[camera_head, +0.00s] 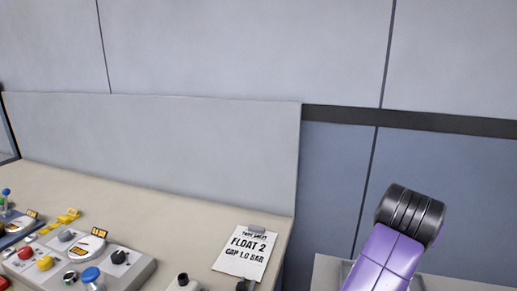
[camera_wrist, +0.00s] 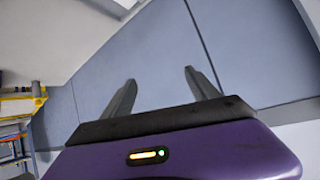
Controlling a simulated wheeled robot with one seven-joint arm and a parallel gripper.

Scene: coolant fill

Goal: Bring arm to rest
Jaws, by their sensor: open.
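My gripper (camera_wrist: 160,88) shows in the wrist view with its two grey fingers apart and nothing between them. Behind the fingers is a blue-grey panelled wall. In the head view a purple and black part of my arm is raised at the lower right, to the right of the bench. The gripper itself cannot be made out in the head view.
A beige bench (camera_head: 150,190) with a grey back panel (camera_head: 160,145) fills the left. Shelving (camera_wrist: 15,125) shows at the wrist view's left.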

